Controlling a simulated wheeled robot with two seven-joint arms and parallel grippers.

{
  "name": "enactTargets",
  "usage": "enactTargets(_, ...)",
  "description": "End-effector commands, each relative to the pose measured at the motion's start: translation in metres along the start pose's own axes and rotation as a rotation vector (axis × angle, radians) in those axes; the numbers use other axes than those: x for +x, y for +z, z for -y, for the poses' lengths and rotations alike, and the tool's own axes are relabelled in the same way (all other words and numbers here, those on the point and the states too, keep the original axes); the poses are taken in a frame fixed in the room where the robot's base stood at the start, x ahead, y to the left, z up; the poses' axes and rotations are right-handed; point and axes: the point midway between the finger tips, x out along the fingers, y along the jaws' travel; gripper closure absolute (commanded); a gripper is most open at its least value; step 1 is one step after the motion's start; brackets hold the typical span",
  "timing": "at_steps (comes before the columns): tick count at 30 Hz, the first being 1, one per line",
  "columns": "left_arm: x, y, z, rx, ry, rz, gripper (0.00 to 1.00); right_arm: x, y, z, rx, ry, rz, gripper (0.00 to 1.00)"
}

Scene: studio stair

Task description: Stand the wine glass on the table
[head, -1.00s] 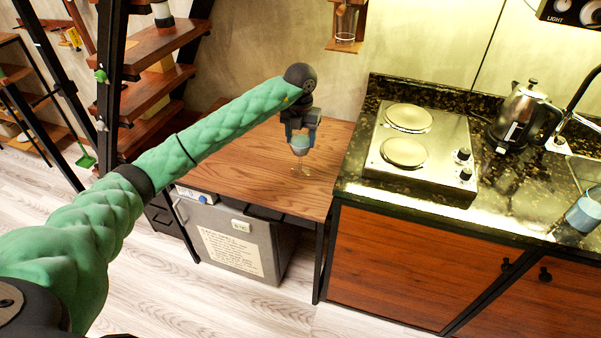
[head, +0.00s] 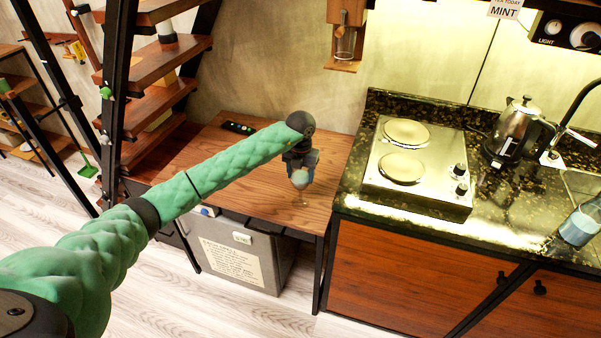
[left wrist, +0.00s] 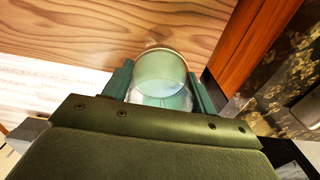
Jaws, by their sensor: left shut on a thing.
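The clear wine glass (head: 300,179) is in my left gripper (head: 301,168), over the wooden table (head: 240,201) near its right side. The left gripper is shut on the bowl of the glass. The stem and foot show faintly below the fingers in the head view; I cannot tell whether the foot touches the wood. In the left wrist view the round rim of the glass (left wrist: 161,72) shows between the two fingers (left wrist: 160,92). The glass looks about upright. My right gripper is not in view.
A counter with a two-plate hob (head: 420,190) and a kettle (head: 517,130) adjoins the table on the right. A dark remote-like object (head: 238,128) lies at the table's back left. Stairs (head: 155,90) rise on the left. A small wall shelf (head: 342,65) hangs behind.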

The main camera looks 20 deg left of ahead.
Motion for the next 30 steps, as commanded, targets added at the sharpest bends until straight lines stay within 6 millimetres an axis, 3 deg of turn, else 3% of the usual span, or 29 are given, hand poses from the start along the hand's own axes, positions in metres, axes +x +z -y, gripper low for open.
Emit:
enactTargets(10, 0.0024, 0.0002, -0.0002, 0.000, 0.000, 0.000, 0.91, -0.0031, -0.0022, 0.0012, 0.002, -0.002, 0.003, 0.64)
enactTargets(11, 0.0023, 0.0000, -0.0002, 0.000, 0.000, 0.000, 0.37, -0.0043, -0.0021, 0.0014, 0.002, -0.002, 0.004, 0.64)
enactTargets(13, 0.0022, 0.0000, -0.0002, 0.000, 0.000, 0.000, 0.23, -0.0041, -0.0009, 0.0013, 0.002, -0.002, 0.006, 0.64)
enactTargets(27, -0.0013, 0.0000, -0.0003, 0.000, 0.000, 0.000, 0.21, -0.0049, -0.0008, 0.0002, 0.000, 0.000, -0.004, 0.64)
enactTargets(30, -0.0044, 0.0004, -0.0006, -0.001, 0.001, 0.000, 0.21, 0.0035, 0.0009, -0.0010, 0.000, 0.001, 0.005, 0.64)
